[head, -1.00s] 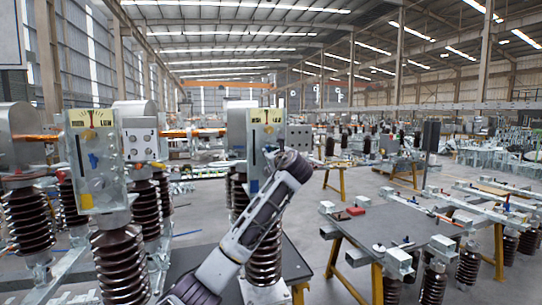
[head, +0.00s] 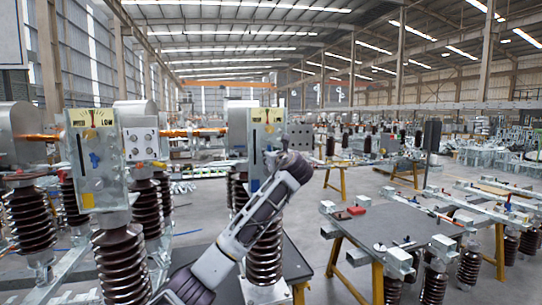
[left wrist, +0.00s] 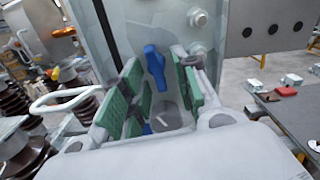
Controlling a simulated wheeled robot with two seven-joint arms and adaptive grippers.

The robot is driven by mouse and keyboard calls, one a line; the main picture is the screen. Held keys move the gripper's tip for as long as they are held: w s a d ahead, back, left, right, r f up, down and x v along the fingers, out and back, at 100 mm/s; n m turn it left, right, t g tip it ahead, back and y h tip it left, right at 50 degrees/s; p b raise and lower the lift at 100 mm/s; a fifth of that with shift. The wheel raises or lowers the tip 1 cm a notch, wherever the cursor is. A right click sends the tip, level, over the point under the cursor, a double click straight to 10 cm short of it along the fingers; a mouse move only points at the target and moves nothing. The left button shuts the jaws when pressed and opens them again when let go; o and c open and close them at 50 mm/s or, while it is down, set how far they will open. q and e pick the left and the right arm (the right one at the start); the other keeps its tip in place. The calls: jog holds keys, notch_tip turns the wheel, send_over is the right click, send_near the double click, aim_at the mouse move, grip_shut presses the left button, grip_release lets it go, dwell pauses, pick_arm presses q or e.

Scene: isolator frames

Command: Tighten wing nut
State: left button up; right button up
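A blue wing nut (left wrist: 155,67) sits on a grey metal plate (left wrist: 139,22) in the left wrist view. My left gripper (left wrist: 158,84) is open, its green-padded fingers either side of and just below the wing nut; I cannot tell whether they touch it. In the head view, my left gripper (head: 287,160) is at the right isolator's box (head: 265,133), and that wing nut is hidden. Another blue wing nut (head: 95,160) shows on the left isolator's box (head: 92,190). My right gripper is not in view.
Brown ribbed insulators (head: 122,262) stand below the boxes. A dark worktable (head: 398,238) with metal parts and a red block (head: 356,210) is at the right. Bolts (left wrist: 198,18) project from the plate near the wing nut. Open floor lies behind the worktables.

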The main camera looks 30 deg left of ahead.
pick_arm(q)
jog(key=shift+r, duration=0.15)
jog(key=shift+s+d, duration=0.1)
jog(key=v, duration=1.1)
jog(key=shift+s+d, duration=0.25)
jog(key=shift+d, duration=0.05)
dwell(0.3)
